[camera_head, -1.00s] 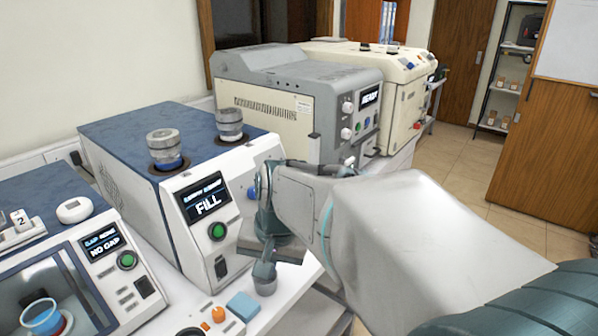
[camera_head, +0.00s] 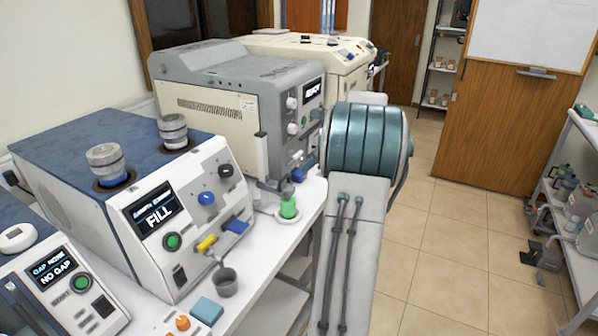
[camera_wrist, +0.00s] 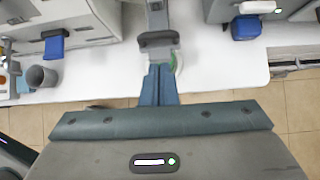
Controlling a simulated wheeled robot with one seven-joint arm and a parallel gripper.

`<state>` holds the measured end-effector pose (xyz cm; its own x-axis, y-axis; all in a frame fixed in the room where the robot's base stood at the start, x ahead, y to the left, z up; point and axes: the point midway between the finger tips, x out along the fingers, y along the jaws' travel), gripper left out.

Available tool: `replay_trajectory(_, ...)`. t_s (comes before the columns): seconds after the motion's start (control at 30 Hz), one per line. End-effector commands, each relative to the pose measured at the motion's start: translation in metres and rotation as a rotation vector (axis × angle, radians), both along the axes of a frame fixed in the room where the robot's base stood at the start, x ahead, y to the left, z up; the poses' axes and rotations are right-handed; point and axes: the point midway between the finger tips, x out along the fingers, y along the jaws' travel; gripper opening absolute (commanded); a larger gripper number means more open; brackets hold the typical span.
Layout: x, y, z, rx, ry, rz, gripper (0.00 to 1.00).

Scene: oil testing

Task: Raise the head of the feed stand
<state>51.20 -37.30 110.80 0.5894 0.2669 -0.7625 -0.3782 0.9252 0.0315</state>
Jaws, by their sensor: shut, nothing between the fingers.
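What looks like the feed stand stands on the white bench in front of the grey-and-cream machine. In the head view its grey head (camera_head: 274,187) sits low, close above a green vessel (camera_head: 288,207) on a round white base. In the wrist view the stand's dark grey crosspiece (camera_wrist: 158,40) lies just beyond my fingertips, with a bit of green (camera_wrist: 178,62) beside them. My gripper (camera_wrist: 158,68) is shut and empty, its blue-grey fingers together and pointing at the stand. I cannot tell if they touch it. In the head view my gripper is hidden.
A blue-topped machine reading FILL (camera_head: 160,210) stands left, with a blue lever (camera_head: 237,225) and a grey cup (camera_head: 224,282). The grey-and-cream machine (camera_head: 245,105) stands behind the stand. White bench (camera_wrist: 215,72) is bare right of my fingers.

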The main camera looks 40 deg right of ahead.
Motion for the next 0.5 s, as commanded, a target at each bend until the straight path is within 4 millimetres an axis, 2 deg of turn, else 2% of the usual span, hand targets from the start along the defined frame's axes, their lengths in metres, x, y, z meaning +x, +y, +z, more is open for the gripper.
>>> replay_trajectory(0.3,0.034,0.017,-0.044,0.001,0.003,0.006,0.00)
replay_trajectory(0.5,0.047,0.023,-0.062,-0.001,0.003,0.004,0.00)
